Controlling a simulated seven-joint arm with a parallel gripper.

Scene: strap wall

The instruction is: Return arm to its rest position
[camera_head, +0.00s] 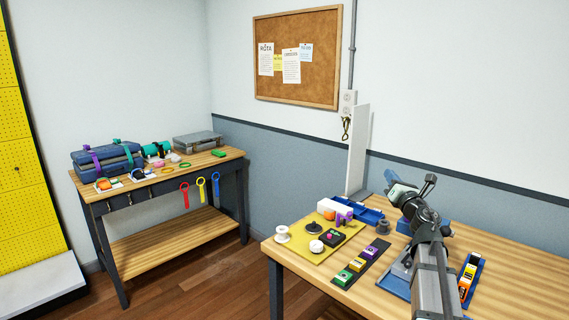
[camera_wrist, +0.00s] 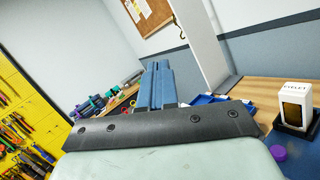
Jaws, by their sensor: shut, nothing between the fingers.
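My arm (camera_head: 435,280) rises over the right-hand wooden table (camera_head: 345,291) in the head view. Its upper end is folded above the tabletop, and the fingers are not clear there. In the wrist view my gripper (camera_wrist: 157,66) shows two blue fingers side by side, shut, with nothing held. They point out into the room, toward the far bench and wall, apart from any object.
A yellow mat (camera_head: 291,243) with spools and small parts lies left of my arm. A strip of colored blocks (camera_head: 356,266) and blue trays are close by. A white upright panel (camera_head: 358,150) stands behind. The far bench (camera_head: 160,186) holds cases and straps.

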